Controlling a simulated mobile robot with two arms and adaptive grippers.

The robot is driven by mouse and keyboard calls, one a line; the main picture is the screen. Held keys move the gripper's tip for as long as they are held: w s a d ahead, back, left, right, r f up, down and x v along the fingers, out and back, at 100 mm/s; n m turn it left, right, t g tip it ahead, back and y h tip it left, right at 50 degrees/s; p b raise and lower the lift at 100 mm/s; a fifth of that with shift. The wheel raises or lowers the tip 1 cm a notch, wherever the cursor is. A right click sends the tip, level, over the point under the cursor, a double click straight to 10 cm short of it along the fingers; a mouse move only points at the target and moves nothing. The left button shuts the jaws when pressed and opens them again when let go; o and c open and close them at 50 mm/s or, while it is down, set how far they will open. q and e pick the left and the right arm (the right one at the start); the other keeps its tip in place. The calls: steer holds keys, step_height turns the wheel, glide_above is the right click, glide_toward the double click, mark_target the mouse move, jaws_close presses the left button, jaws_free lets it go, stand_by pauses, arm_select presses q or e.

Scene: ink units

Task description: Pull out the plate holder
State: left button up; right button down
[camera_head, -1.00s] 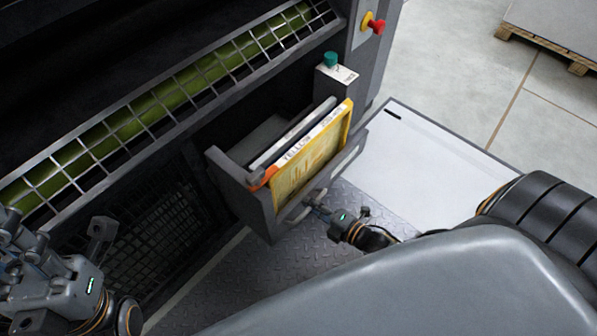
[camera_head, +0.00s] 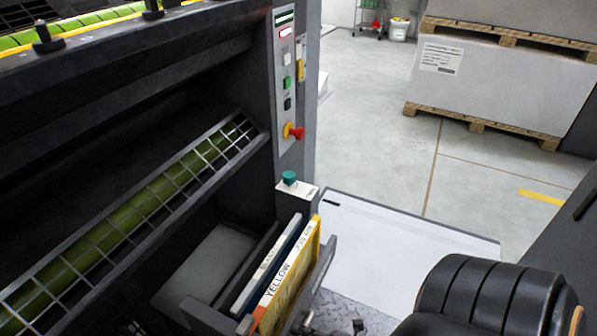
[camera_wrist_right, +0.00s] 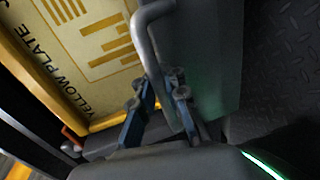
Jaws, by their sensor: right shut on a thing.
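The plate holder is a dark grey drawer (camera_head: 200,313) standing out from the lower opening of the press. It holds a yellow-framed plate marked YELLOW (camera_head: 293,280) and a dark-edged plate (camera_head: 267,265) behind it, both upright. In the right wrist view the yellow plate (camera_wrist_right: 95,45) lies left of the drawer's grey front (camera_wrist_right: 205,55). A bent metal handle (camera_wrist_right: 153,50) is fixed to that front. My right gripper (camera_wrist_right: 163,92) is shut on the handle. In the head view only a bit of it shows at the bottom edge. My left gripper is out of view.
The press (camera_head: 130,110) fills the left, with a roller guard (camera_head: 130,225) above the drawer. A red knob (camera_head: 295,132) and a green knob (camera_head: 289,178) are near its corner. A white platform (camera_head: 400,245) lies right of the drawer. Loaded pallets (camera_head: 500,90) stand beyond open floor.

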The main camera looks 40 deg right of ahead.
steer(key=shift+w+r, duration=0.1)
steer(key=c, duration=1.4)
jaws_free()
steer(key=v, duration=1.2)
